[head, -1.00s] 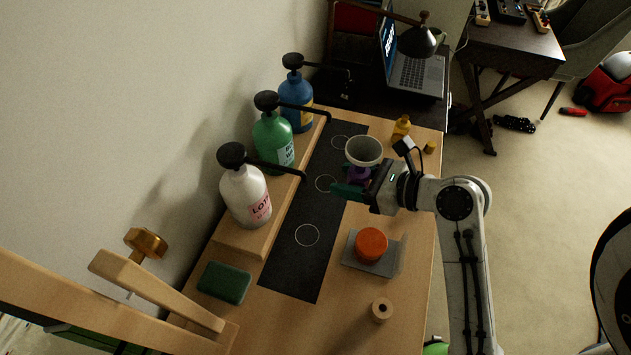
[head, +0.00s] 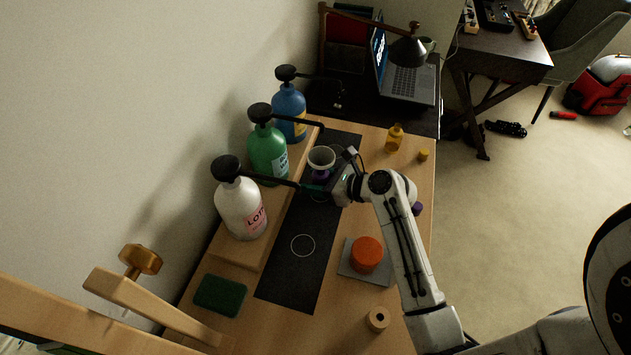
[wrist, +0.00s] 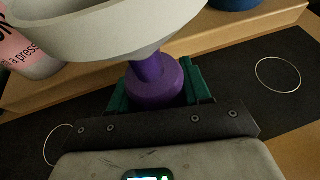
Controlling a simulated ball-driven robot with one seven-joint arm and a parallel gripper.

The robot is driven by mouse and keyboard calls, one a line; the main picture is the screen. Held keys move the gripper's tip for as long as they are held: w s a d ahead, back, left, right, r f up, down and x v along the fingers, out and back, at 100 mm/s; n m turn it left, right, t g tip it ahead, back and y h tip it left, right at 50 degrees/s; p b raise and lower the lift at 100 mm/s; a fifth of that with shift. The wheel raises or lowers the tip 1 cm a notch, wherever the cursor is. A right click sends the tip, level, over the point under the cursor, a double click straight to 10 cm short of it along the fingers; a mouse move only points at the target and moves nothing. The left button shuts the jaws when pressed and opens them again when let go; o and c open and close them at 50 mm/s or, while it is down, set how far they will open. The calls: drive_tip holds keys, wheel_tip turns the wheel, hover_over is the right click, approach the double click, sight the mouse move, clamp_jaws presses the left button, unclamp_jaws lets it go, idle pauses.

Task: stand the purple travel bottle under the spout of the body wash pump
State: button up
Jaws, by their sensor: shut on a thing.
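The purple travel bottle (wrist: 155,88) is upright between my gripper's green fingers, with a pale grey funnel (wrist: 110,25) in its mouth. In the head view the bottle (head: 321,174) is over the dark mat near its middle ring; I cannot tell whether it touches the mat. My gripper (head: 322,187) is shut on it. The green pump bottle (head: 267,155), apparently the body wash, stands on the wooden ledge to the left. Its black spout (head: 300,122) reaches out over the mat, its tip farther back than the funnel. The funnel hides much of the bottle.
The white lotion pump (head: 241,210) and blue pump (head: 289,108) flank the green one; the lotion spout ends close to my gripper. An orange jar (head: 367,254) sits on a grey pad. A yellow bottle (head: 395,138) stands at the back right. The mat's front (head: 290,280) is clear.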

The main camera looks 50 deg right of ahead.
drive_tip(key=shift+f, duration=0.4)
drive_tip(key=shift+f, duration=0.1)
drive_tip(key=o, duration=1)
drive_tip(key=shift+s, duration=0.15)
drive_tip(key=v, duration=1.1)
drive_tip(key=shift+s+d+r+b, duration=0.1)
drive_tip(key=shift+s+r+b, duration=0.15)
drive_tip(key=shift+s+b, duration=0.1)
